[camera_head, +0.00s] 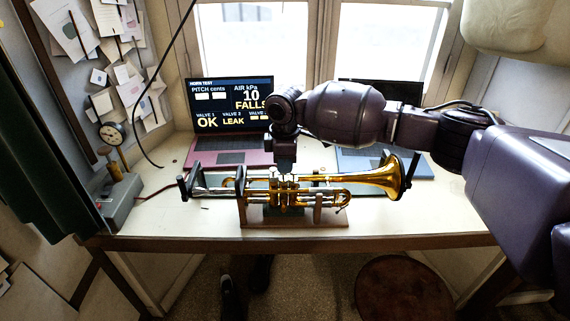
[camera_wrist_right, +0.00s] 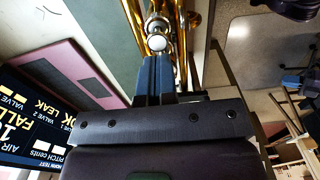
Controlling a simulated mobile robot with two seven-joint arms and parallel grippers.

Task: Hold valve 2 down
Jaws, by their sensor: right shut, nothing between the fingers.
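A brass trumpet (camera_head: 365,181) lies level in a wooden stand (camera_head: 300,224) on the bench, bell to the right. Its valves (camera_head: 284,183) are near the middle. My right gripper (camera_head: 287,168) points down over them, shut and empty. In the right wrist view the closed blue fingertips (camera_wrist_right: 157,58) are right at a round, pale valve cap (camera_wrist_right: 157,42), with another cap beyond it. I cannot tell whether they touch it, which valve it is, or whether it is pressed. My left gripper is not in view.
A pink laptop (camera_head: 232,158) behind the trumpet reads valve 1 OK, valve 2 LEAK, air 10 kPa FALLS. A blue laptop (camera_head: 413,165) stands behind the bell, partly hidden by my arm. A grey box with a gauge (camera_head: 122,203) sits at the left. The bench's front strip is clear.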

